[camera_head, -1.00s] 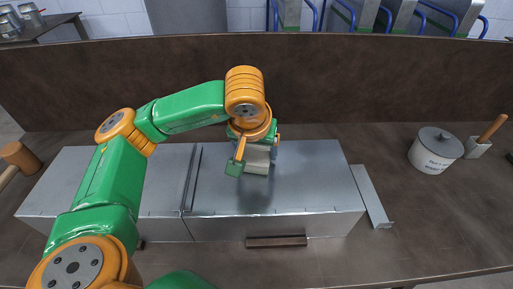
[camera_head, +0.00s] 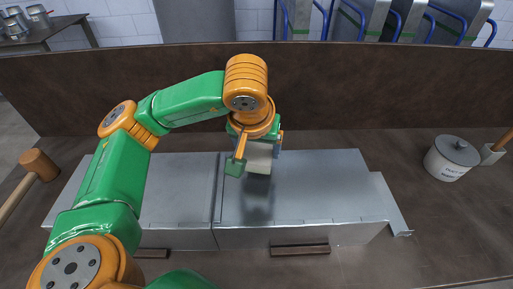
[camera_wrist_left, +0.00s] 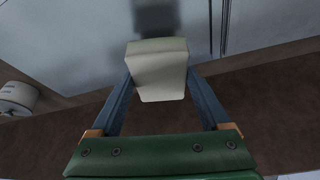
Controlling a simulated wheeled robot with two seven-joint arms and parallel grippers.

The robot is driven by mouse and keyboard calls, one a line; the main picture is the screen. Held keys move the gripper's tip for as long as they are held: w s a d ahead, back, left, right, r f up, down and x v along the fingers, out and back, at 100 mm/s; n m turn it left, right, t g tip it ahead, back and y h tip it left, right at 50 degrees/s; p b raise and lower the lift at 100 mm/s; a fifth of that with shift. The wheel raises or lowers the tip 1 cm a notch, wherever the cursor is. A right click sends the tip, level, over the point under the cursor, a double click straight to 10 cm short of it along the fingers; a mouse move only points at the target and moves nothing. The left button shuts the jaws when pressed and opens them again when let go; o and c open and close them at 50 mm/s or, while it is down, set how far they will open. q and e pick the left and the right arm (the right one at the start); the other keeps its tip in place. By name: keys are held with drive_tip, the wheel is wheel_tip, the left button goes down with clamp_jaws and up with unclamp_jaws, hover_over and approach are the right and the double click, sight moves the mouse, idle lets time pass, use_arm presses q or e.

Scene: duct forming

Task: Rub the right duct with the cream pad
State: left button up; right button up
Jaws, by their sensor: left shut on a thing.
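The right duct (camera_head: 315,195) is a grey sheet-metal box lying on the brown bench, beside the left duct (camera_head: 180,195), with a seam between them. My left gripper (camera_head: 258,152) is over the rear left part of the right duct, shut on the cream pad (camera_head: 258,160). In the left wrist view the pad (camera_wrist_left: 158,70) sits between both blue-grey fingers. A dark shadow lies on the duct in front of the pad, and the pad looks raised above the metal. My right gripper does not show.
A wooden mallet (camera_head: 38,163) lies at the left. A white lidded pot (camera_head: 450,160) stands at the right, with a wooden-handled tool (camera_head: 494,152) beside it. A metal strip (camera_head: 390,205) lies along the right duct's right side. A raised brown panel (camera_head: 380,95) runs behind the bench.

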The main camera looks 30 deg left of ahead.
use_arm(q)
wheel_tip(320, 180, up, 4)
drive_tip(key=shift+a+f+p, duration=0.1)
drive_tip(key=shift+f+p, duration=0.15)
drive_tip(key=shift+p, duration=0.9)
drive_tip(key=shift+r, duration=0.25)
